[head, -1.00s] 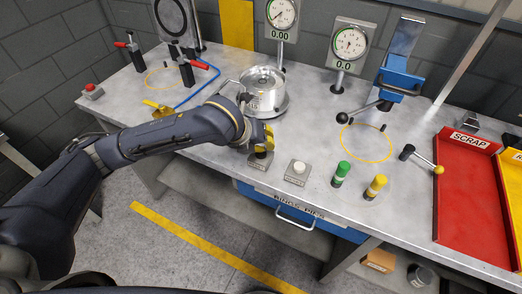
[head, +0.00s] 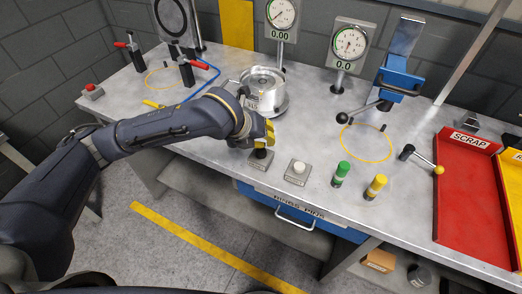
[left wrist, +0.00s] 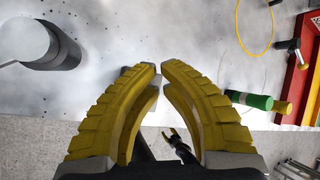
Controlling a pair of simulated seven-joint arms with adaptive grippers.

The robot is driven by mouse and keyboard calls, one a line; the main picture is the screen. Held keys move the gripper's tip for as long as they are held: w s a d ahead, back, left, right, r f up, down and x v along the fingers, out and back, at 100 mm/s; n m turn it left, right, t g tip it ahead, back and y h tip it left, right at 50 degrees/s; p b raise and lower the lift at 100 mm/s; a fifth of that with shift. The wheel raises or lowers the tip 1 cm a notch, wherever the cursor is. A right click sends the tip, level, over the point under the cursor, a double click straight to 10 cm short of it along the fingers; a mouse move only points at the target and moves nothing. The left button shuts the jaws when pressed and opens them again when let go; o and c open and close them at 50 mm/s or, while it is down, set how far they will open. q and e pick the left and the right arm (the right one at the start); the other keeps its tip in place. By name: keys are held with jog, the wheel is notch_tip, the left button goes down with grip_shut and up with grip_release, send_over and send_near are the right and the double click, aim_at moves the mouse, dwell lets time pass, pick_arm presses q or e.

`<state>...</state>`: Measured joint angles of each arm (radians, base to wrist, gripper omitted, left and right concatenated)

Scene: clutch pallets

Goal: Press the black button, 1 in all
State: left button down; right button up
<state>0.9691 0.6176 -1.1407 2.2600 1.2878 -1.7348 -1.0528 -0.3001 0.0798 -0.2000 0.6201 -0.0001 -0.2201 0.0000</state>
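The black button (head: 261,153) stands on a small grey box near the front edge of the bench. My left gripper (head: 268,138) is just above and behind it in the head view; I cannot tell whether they touch. In the left wrist view, the yellow fingers of my left gripper (left wrist: 160,72) meet at the tips with nothing seen between them. The fingers hide the button there. A small dark gripper with two spread yellow prongs, apparently my right gripper (left wrist: 172,136), shows low in the left wrist view.
A white button (head: 298,166) stands close right of the black one. Green (head: 341,172) and yellow (head: 376,186) capped cylinders stand farther right. A round metal part (head: 265,86) is behind the gripper. A red scrap tray (head: 468,205) lies at the right.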

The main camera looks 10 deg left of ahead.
pick_arm(q)
jog(key=shift+r, duration=2.5)
